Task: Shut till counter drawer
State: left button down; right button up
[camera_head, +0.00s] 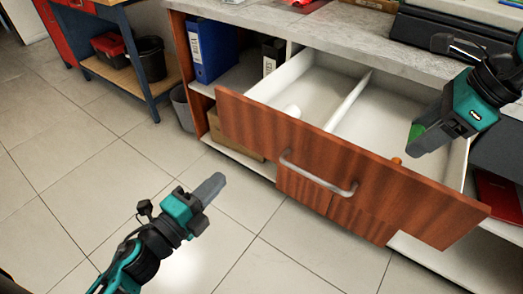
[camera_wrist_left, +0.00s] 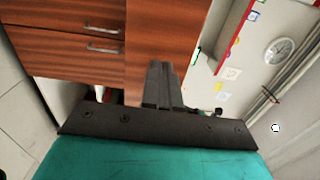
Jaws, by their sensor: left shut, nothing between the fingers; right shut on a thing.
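The till counter drawer (camera_head: 345,155) has a reddish wood front and stands pulled far out, with its white inside showing. Its curved metal handle (camera_head: 318,176) is on the front face. A white divider (camera_head: 348,103) splits the inside. My left gripper (camera_head: 215,184) is shut and empty, apart from the drawer and left of its front. It shows in the left wrist view (camera_wrist_left: 160,75) with its fingers together. My right gripper (camera_head: 415,135) is over the drawer's right compartment, shut on a small green thing (camera_head: 415,131) that is mostly hidden.
A white round thing (camera_head: 292,111) lies in the left compartment, and a small orange thing (camera_head: 397,161) shows just behind the front. The grey counter top (camera_head: 330,27) is above. Blue binder (camera_head: 205,48) and grey bin (camera_head: 183,107) are at left. The tiled floor before the drawer is clear.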

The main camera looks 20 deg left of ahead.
aim_at(262, 137)
pick_arm(q)
jog(key=p+x, duration=0.1)
jog(key=x, duration=1.2)
jog(key=shift+w+d, duration=0.1)
jog(key=shift+w, duration=0.25)
pick_arm(e)
jog(key=shift+r, duration=0.65)
pick_arm(q)
jog(key=shift+w, duration=0.1)
